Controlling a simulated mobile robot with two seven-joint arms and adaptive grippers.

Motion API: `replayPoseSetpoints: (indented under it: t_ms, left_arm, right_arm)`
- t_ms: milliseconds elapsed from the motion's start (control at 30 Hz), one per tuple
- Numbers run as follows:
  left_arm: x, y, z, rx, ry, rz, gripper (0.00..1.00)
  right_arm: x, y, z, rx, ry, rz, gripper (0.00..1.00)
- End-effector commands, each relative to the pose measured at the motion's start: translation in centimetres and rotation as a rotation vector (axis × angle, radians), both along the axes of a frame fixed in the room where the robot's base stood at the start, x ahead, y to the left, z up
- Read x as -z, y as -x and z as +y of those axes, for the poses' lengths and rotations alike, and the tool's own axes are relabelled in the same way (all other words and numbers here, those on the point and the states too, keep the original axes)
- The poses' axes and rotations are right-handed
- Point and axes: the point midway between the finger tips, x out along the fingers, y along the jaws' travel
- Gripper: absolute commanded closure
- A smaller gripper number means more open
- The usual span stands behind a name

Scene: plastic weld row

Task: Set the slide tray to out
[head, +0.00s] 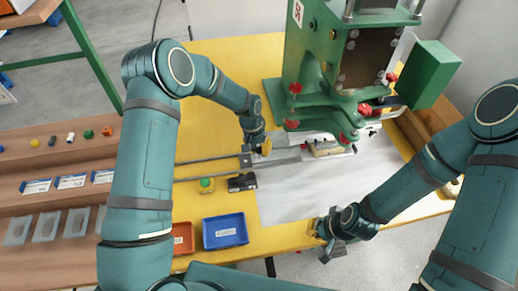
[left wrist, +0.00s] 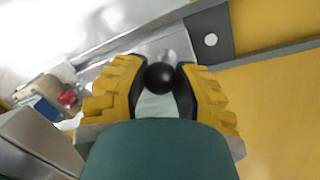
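The slide tray (head: 285,156) is a pale metal plate on two long rails that run left from the green press. A black ball knob (left wrist: 160,77) shows in the left wrist view above a metal surface. My left gripper (head: 264,148) is at the rails in the head view; its yellow fingers (left wrist: 160,92) sit on both sides of the knob, with the black pads appearing to touch it. In the head view the knob is hidden by the gripper. My right gripper (head: 322,230) is low by the table's front edge, apart from the tray; its opening is unclear.
The green press (head: 335,60) stands behind the tray. A black device (head: 242,182) and a green button (head: 206,183) lie in front of the rails. A blue bin (head: 225,231) and a red bin (head: 182,238) stand at the front. The grey mat (head: 300,195) has free room.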

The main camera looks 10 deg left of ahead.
Motion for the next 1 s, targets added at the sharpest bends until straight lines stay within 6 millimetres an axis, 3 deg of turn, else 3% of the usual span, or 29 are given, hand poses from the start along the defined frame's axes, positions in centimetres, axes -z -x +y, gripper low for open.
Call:
replayPoseSetpoints:
  t_ms: [167,367,567,1000]
  left_arm:
    - [0.0,0.1,0.2,-0.001,0.0,0.0,1.0]
    - [0.0,0.9,2.2,-0.004,-0.001,0.002,1.0]
    - [0.0,2.6,6.2,-0.007,0.0,0.002,1.0]
    - [0.0,7.3,17.5,-0.008,-0.001,0.002,1.0]
  right_arm:
    - [0.0,0.0,0.0,0.0,0.0,0.0,1.0]
    - [0.0,0.0,0.0,0.0,0.0,-0.001,1.0]
    - [-0.1,0.0,0.0,0.0,0.0,-0.001,1.0]
    - [-0.1,-0.1,0.0,0.0,0.0,-0.001,1.0]
